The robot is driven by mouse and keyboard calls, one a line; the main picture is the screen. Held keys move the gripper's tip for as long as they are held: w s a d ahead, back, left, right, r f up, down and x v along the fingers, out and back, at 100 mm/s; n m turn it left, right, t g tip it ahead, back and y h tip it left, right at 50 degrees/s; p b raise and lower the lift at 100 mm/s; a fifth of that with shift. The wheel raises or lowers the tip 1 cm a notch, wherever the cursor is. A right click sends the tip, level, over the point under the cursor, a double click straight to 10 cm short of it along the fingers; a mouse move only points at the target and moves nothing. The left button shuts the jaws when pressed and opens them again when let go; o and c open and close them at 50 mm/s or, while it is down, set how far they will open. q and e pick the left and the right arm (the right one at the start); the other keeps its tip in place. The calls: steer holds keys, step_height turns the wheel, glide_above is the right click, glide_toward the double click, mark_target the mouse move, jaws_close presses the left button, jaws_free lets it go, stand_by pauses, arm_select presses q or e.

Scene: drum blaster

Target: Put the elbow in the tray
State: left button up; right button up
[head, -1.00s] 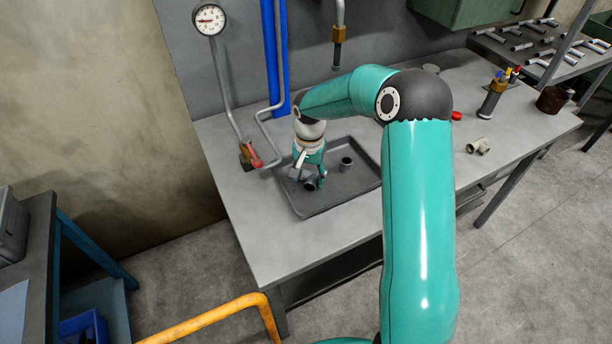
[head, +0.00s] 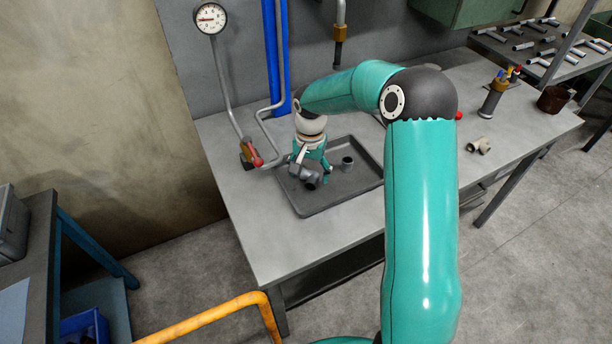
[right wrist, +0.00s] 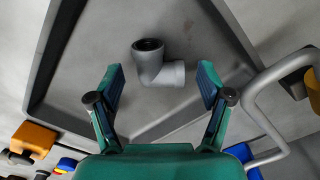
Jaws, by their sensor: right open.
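The grey elbow (head: 307,176) is inside the dark grey tray (head: 335,200), toward its left part. In the right wrist view the elbow (right wrist: 158,66) shows one dark open end, with bare tray floor around it. My right gripper (head: 312,170) is over the tray. In the right wrist view my right gripper (right wrist: 161,82) is open, its two fingers apart on either side of the elbow with a gap to each. My left gripper is not in view.
A short grey fitting (head: 347,164) stands in the tray right of the gripper. A red-handled valve (head: 251,155) and its pipe are close to the tray's left. A beige fitting (head: 478,145) lies farther right on the workbench (head: 245,225).

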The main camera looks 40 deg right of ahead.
mark_target(310, 176)
step_height(310, 176, up, 11)
stand_by(0.3)
steer(key=shift+f, duration=0.1)
